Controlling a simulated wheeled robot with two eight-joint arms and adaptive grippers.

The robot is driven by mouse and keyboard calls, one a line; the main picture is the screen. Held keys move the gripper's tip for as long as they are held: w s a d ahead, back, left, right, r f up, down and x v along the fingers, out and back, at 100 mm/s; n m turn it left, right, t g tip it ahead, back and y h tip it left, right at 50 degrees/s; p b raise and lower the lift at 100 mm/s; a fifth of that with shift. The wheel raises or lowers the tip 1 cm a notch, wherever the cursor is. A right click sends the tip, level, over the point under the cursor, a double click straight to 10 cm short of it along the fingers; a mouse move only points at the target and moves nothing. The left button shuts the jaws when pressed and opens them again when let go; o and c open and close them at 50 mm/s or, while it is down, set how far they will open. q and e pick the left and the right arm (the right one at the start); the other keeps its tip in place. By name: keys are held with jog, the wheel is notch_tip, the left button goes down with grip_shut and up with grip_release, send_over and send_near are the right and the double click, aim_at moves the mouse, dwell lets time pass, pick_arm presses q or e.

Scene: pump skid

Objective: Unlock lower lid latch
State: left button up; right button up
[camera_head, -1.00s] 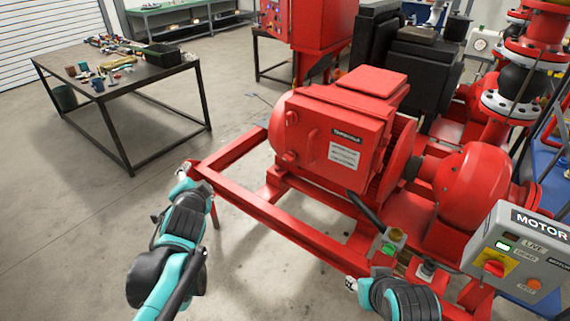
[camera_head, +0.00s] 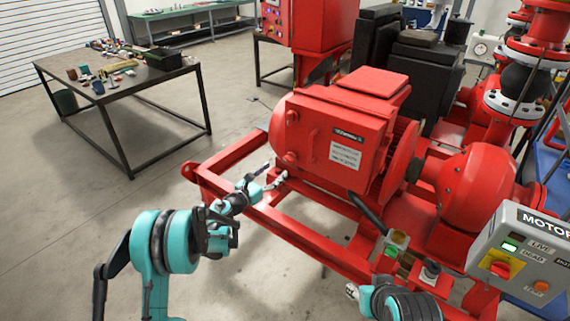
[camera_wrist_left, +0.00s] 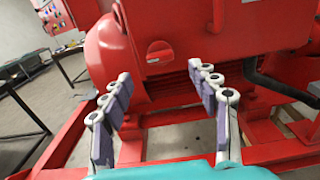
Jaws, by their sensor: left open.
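The red motor's terminal box has a lid (camera_head: 340,140) on its front face. The lower lid latch (camera_head: 290,157) is a small red knob near the lid's bottom left edge. In the left wrist view, the latch (camera_wrist_left: 160,52) lies ahead, with its bar roughly level. My left gripper (camera_head: 275,173) is just below and left of the latch in the head view. In the wrist view, its two fingers (camera_wrist_left: 160,80) are spread apart and empty, and the latch shows beyond the gap between them. My right gripper (camera_head: 353,291) is partly in view at the bottom; its jaws are unclear.
The red skid frame (camera_head: 300,240) runs below and in front of the motor. A grey motor control box (camera_head: 520,255) stands at the right. A cluttered table (camera_head: 120,85) stands back left. The floor at left is clear.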

aim_at(287, 160)
pick_arm(q)
jog(key=b+x, duration=0.1)
jog(key=x, duration=0.6)
jog(key=shift+d+b, duration=0.1)
jog(key=shift+b, duration=0.2)
jog(key=shift+r, duration=0.1)
jog(key=c, duration=1.2)
